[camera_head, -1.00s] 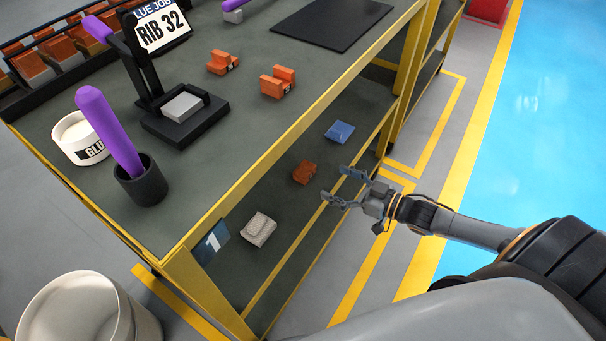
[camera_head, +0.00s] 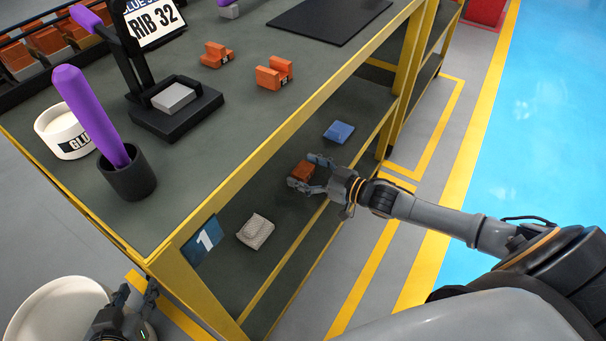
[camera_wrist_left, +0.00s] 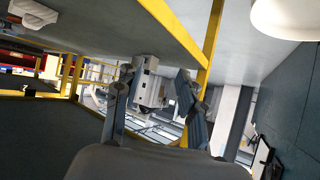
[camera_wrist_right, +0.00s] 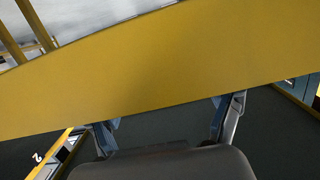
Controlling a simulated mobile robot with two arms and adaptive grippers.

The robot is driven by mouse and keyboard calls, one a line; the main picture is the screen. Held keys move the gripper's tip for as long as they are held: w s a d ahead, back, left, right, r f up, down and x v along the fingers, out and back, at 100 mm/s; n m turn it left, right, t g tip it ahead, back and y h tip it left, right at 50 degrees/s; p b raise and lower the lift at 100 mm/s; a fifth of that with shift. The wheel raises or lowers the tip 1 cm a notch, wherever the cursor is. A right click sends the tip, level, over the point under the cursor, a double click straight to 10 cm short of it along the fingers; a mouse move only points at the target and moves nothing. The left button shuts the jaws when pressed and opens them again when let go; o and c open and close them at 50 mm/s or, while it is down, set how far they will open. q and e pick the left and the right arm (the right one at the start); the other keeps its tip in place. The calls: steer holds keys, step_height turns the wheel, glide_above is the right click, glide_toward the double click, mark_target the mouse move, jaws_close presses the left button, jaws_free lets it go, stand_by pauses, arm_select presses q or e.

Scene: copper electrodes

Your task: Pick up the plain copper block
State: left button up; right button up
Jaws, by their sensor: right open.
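The plain copper block (camera_head: 301,170) lies on the lower shelf, with no label visible on it. My right gripper (camera_head: 308,173) is open, and in the head view its fingers appear on either side of the block. I cannot tell whether they touch it. In the right wrist view the fingers (camera_wrist_right: 165,120) stand apart, and a yellow beam fills much of the picture; the block is not visible there. My left gripper (camera_head: 137,292) is open and empty at the lower left, near the white bin; its parted fingers show in the left wrist view (camera_wrist_left: 152,88).
The shelf's yellow front beam (camera_head: 300,114) runs above the lower shelf. A blue block (camera_head: 339,131) and a pale textured block (camera_head: 255,231) lie on that shelf. Two labelled copper blocks (camera_head: 216,55) (camera_head: 274,73) sit on the tabletop. A white bin (camera_head: 55,311) stands lower left.

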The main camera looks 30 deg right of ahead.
steer(key=shift+w+a, duration=0.15)
steer(key=shift+w, duration=0.15)
steer(key=c, duration=1.6)
jaws_close()
steer(key=shift+r, duration=0.15)
